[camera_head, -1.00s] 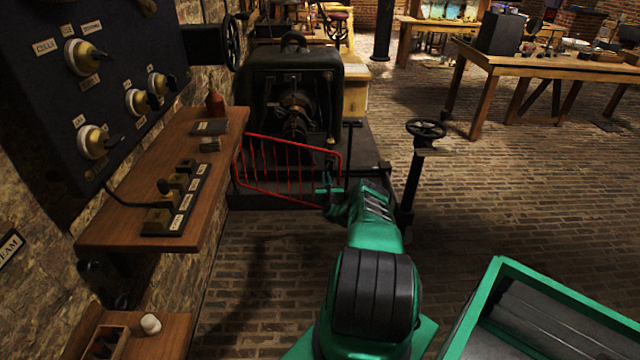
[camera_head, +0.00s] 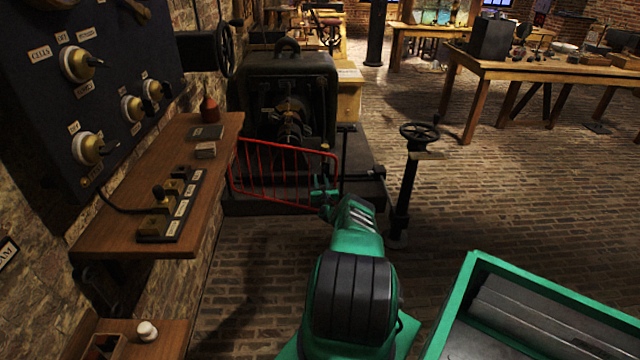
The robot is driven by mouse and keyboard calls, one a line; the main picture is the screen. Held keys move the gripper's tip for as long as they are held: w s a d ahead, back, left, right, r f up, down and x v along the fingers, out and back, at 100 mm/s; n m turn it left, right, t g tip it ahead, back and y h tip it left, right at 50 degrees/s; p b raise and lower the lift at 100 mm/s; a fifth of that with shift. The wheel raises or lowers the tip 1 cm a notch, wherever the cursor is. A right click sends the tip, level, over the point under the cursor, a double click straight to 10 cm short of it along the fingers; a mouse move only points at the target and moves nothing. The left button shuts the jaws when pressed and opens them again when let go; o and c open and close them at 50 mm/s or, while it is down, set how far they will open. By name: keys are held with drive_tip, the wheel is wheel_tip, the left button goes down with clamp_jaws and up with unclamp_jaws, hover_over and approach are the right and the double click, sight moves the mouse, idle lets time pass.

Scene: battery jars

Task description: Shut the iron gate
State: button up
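The iron gate (camera_head: 272,174) is a red barred frame. It stands in front of a dark machine at the centre left, its left end by the wooden shelf and its right end near a thin dark post. My green arm reaches forward from the bottom centre. My gripper (camera_head: 325,187) is at the right end of the gate, overlapping its bars in the picture. It is small and dark there, so I cannot tell whether it touches or grips a bar, or whether its fingers are open.
The dark machine (camera_head: 288,92) stands behind the gate. A handwheel on a black post (camera_head: 408,185) rises just right of my arm. A wooden shelf (camera_head: 190,140) with switches juts from the left wall. Brick floor (camera_head: 520,200) is open to the right.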

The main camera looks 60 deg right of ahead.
drive_tip(key=shift+s+d, duration=0.25)
drive_tip(key=shift+s, duration=0.05)
drive_tip(key=shift+s+a, duration=0.1)
drive_tip(key=shift+s, duration=0.2)
drive_tip(key=v, duration=1)
drive_tip(key=shift+a, duration=0.25)
drive_tip(key=shift+w, duration=0.15)
drive_tip(key=shift+c, duration=0.7)
